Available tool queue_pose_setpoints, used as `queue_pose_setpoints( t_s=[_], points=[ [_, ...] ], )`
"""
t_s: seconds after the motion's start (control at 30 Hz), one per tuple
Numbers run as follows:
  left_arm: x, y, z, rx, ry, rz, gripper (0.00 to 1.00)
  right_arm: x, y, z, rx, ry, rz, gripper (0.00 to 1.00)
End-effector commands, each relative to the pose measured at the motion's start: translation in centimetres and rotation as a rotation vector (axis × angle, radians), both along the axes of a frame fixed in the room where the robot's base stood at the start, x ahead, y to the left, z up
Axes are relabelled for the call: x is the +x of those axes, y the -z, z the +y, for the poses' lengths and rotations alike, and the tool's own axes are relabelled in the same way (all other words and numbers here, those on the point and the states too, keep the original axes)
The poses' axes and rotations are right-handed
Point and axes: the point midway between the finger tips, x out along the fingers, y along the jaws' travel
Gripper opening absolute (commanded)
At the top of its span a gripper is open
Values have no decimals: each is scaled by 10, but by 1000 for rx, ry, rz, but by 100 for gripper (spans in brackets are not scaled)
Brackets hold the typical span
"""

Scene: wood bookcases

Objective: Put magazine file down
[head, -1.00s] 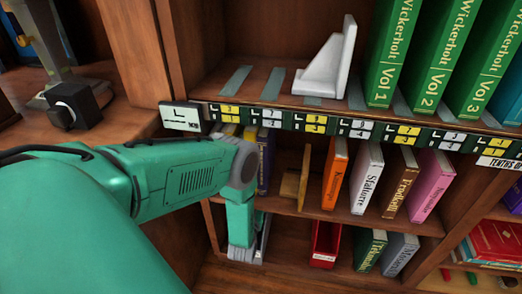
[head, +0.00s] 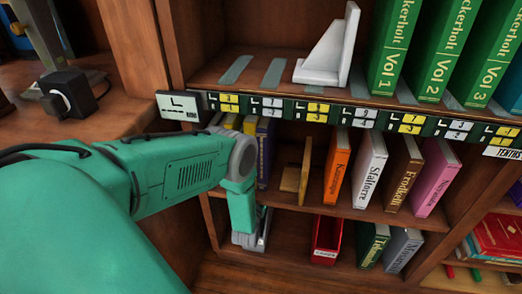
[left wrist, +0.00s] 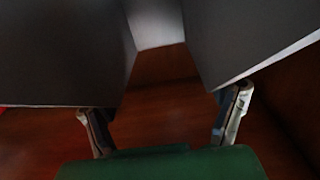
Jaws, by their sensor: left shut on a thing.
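My left gripper (head: 250,238) reaches into the lower left compartment of the bookcase, below the middle shelf. It is shut on a grey magazine file (left wrist: 60,60), of which only a narrow pale strip shows beside the fingers in the head view. In the left wrist view the file's dark grey panels fill the top, with the gripper's fingers (left wrist: 165,118) below, spread apart. Wood lies close beneath in that view. Whether the file's base touches the wood is hidden. My right gripper is not in view.
A red magazine file (head: 327,238) stands to the right in the bottom compartment, beside a green book (head: 372,245). A wooden bookend (head: 297,180) and several books stand on the middle shelf (head: 330,207) above. A gap separates my gripper from the red file.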

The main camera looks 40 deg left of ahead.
Motion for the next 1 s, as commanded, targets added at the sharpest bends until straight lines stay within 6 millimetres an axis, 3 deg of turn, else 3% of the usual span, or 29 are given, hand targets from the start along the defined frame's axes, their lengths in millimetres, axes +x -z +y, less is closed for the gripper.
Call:
queue_pose_setpoints(
  t_s=[0.17,0.2,0.23,0.63,1.0],
  points=[
    [0,0,0,1,0,-2,25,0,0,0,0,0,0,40],
    [0,1,0,0,0,0,87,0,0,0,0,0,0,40],
    [0,1,0,0,0,0,98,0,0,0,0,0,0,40],
    [-7,-1,-5,-1,0,2,100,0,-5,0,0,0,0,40],
    [-71,-2,-44,-2,1,3,100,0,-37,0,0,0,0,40]
  ],
)
